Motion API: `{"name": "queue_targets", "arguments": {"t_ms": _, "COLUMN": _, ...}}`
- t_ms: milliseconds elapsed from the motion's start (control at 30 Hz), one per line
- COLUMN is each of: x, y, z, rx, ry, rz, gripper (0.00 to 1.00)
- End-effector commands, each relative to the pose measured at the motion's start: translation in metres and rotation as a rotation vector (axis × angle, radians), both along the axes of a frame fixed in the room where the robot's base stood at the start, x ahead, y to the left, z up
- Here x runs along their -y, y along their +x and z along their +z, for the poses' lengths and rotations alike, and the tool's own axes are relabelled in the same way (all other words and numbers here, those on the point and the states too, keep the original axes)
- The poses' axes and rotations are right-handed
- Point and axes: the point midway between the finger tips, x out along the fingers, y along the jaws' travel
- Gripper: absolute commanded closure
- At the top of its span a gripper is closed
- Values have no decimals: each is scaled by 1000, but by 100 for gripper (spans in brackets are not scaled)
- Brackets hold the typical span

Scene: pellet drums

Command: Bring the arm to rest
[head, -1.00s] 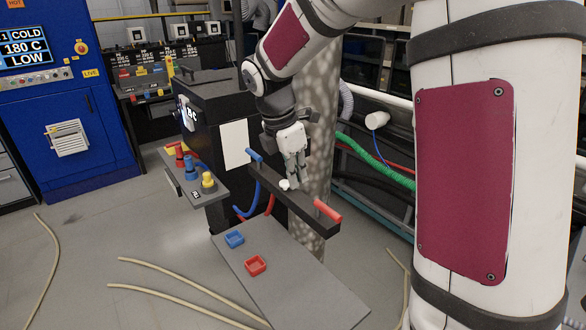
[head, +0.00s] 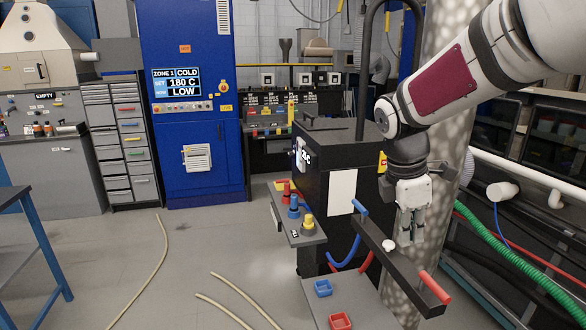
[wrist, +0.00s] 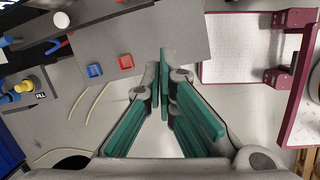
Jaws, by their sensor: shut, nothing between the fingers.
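My gripper (head: 405,238) hangs pointing down at the right of the head view, shut and empty. In the wrist view its green-padded fingers (wrist: 164,72) meet at the tips with nothing between them. In the head view the tips overlap a dark bar (head: 412,270) with a blue and a red handle and a white knob (head: 389,246). In the wrist view that bar (wrist: 85,22) lies at the upper left, apart from the fingers.
A grey board holds a blue tray (head: 323,288) and a red tray (head: 340,321). Left of the black machine (head: 328,150) is a shelf with coloured plugs (head: 294,212). Hoses lie on the floor (head: 180,270). A maroon-framed panel (wrist: 248,48) shows in the wrist view.

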Motion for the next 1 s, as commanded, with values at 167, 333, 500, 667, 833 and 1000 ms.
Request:
{"name": "queue_targets", "arguments": {"t_ms": 167, "x": -18, "y": -51, "z": 36, "rx": 175, "ry": 55, "rz": -314, "gripper": 100}}
{"name": "queue_targets", "arguments": {"t_ms": 333, "x": -33, "y": -101, "z": 54, "rx": 328, "ry": 165, "rz": -635, "gripper": 100}}
{"name": "queue_targets", "arguments": {"t_ms": 500, "x": -47, "y": -148, "z": 61, "rx": 449, "ry": 326, "rz": -957, "gripper": 100}}
{"name": "queue_targets", "arguments": {"t_ms": 667, "x": -56, "y": -183, "z": 58, "rx": 510, "ry": 484, "rz": -1213, "gripper": 100}}
{"name": "queue_targets", "arguments": {"t_ms": 833, "x": -63, "y": -202, "z": 54, "rx": 525, "ry": 589, "rz": -1371, "gripper": 100}}
{"name": "queue_targets", "arguments": {"t_ms": 1000, "x": -64, "y": -206, "z": 52, "rx": 524, "ry": 616, "rz": -1414, "gripper": 100}}
